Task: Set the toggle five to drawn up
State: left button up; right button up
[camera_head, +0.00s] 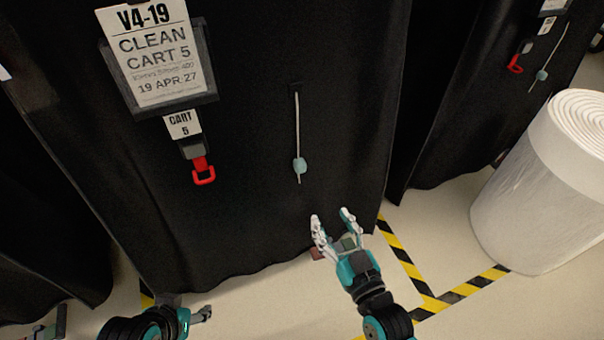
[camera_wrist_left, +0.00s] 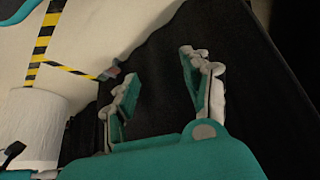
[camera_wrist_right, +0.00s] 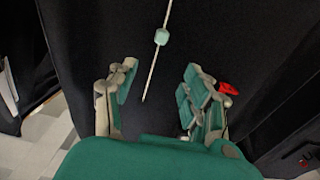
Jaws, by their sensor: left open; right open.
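The black-covered cart (camera_head: 240,120) carries a sign (camera_head: 155,50) reading "CLEAN CART 5" and a tag reading "CART 5". A light cord with a pale blue-green toggle (camera_head: 299,165) hangs on its front; the toggle sits near the cord's lower end. In the right wrist view the toggle (camera_wrist_right: 161,37) hangs beyond the fingers, with the cord's tail between and above them. My right gripper (camera_head: 334,218) is open and empty, below and right of the toggle, apart from it. My left gripper (camera_wrist_left: 158,80) is open and empty, low at the left in the head view, facing dark cover.
A red pull (camera_head: 204,172) hangs left of the cord. Another covered cart at the right has its own toggle (camera_head: 541,75) and red pull. A large white roll (camera_head: 545,180) stands at the right. Yellow-black tape (camera_head: 405,255) marks the pale floor.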

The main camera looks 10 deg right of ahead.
jog(key=b, duration=0.2)
send_near(302, 167)
jog(key=w, duration=0.2)
jog(key=x, duration=0.4)
jog(key=b+x, duration=0.1)
jog(key=x, duration=0.2)
jog(key=shift+a, duration=0.25)
pick_arm(q)
jog(key=w+d+r+t+h, duration=0.2)
jog(key=w+d+r+t, duration=0.2)
jog(key=w+r+t, duration=0.5)
jog(key=shift+w+d+r+m+h, duration=0.35)
jog(key=shift+w+r, duration=0.25)
jog(key=shift+w, duration=0.85)
pick_arm(e)
jog(key=shift+w+a, duration=0.15)
jog(key=shift+w, duration=0.35)
jog(key=shift+c, duration=0.4)
grip_shut()
